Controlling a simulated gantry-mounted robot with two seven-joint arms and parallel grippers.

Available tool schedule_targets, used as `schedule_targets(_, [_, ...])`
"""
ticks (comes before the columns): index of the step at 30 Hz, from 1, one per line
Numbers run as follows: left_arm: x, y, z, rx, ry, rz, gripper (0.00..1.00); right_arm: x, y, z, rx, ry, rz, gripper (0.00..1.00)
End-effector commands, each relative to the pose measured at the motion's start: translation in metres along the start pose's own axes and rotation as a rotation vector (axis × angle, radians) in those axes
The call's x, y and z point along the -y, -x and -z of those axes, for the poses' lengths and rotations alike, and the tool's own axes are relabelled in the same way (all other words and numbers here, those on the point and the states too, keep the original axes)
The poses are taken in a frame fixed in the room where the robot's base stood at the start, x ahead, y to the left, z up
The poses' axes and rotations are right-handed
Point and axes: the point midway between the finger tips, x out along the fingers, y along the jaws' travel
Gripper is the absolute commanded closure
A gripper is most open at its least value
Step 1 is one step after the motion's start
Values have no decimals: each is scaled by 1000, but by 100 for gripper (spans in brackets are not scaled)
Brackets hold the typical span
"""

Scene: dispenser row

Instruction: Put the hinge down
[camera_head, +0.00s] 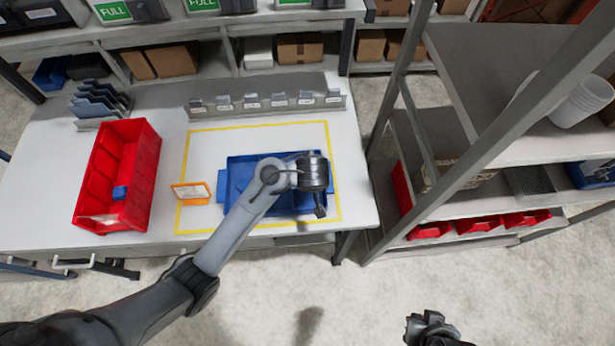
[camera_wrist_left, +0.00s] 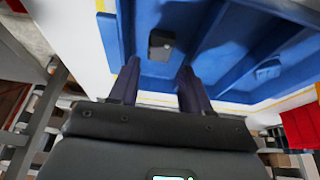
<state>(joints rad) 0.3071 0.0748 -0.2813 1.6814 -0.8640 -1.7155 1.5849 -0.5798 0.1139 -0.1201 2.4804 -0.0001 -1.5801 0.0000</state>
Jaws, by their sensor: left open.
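A small dark grey hinge (camera_wrist_left: 161,46) lies on the floor of the blue tray (camera_wrist_left: 122,22) in the left wrist view, just beyond my fingertips. My left gripper (camera_wrist_left: 158,76) is open, its two fingers apart with nothing between them. In the head view it hangs over the right part of the blue tray (camera_head: 238,172), and I cannot make out the hinge there. My left gripper also shows in the head view (camera_head: 320,208). My right gripper (camera_head: 428,325) is low at the bottom right, away from the table; its jaws are unclear.
The tray sits inside a yellow outline on the white table (camera_head: 50,190). A red bin (camera_head: 122,175) with a blue item inside and an orange-framed card (camera_head: 191,192) stand left of it. A labelled grey rail (camera_head: 265,105) runs behind. A shelf rack (camera_head: 490,100) stands right.

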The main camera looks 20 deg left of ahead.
Motion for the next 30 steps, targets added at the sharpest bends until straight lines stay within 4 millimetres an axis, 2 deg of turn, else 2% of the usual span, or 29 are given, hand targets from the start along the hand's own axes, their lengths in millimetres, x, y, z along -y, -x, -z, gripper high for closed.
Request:
schedule_targets(1, [-1, 12, 0, 1, 2, -3, 52, 0, 5, 2, 0, 0, 0, 100])
schedule_targets(3, [-1, 24, 0, 0, 2, -3, 52, 0, 6, 2, 0, 0, 0, 100])
schedule_targets(9, [0, 48, 0, 0, 1, -1, 52, 0, 9, 3, 0, 1, 0, 100])
schedule_targets(14, [1, 58, -1, 2, -1, 0, 52, -1, 10, 3, 1, 4, -3, 100])
schedule_targets(17, [6, 57, -9, 15, -17, -5, 52, -2, 10, 3, 2, 8, -6, 100])
schedule_targets(20, [19, 51, -27, 44, -64, -23, 52, -3, 10, 2, 2, 10, -8, 100])
schedule_targets(23, [40, 46, -55, 80, -138, -56, 52, -3, 10, 2, 2, 10, -8, 100])
schedule_targets(26, [68, 45, -86, 107, -231, -96, 52, -3, 10, 2, 2, 10, -8, 100])
schedule_targets(30, [108, 53, -122, 113, -366, -147, 52, -2, 10, 2, 2, 9, -7, 100])
